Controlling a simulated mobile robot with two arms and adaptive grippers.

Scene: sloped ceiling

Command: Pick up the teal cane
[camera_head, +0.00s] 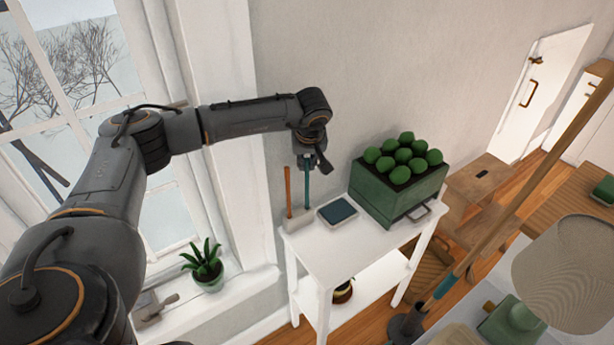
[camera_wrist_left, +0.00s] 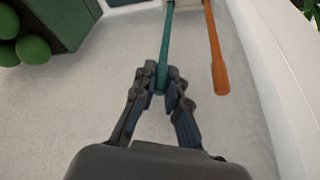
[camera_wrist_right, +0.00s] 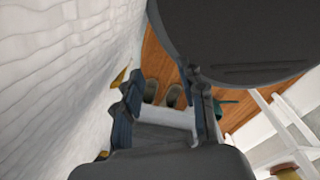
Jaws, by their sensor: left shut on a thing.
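The teal cane (camera_head: 307,188) stands upright at the back left of the white table, with its lower end at a small pale holder (camera_head: 296,220). My left gripper (camera_head: 309,163) is above the holder with its fingers at the cane's upper end. In the left wrist view the left gripper (camera_wrist_left: 160,88) is shut on the teal cane (camera_wrist_left: 166,45), one finger on each side. An orange stick (camera_head: 288,190) stands beside the cane, apart from the fingers; it also shows in the left wrist view (camera_wrist_left: 214,50). My right gripper (camera_wrist_right: 165,100) is open and empty in the right wrist view.
On the white table (camera_head: 312,243) are a dark blue flat item (camera_head: 338,211) and a green planter (camera_head: 385,205) with round green plants. A potted plant (camera_head: 207,265) stands on the windowsill to the left. A lampshade (camera_head: 570,270) is at the lower right.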

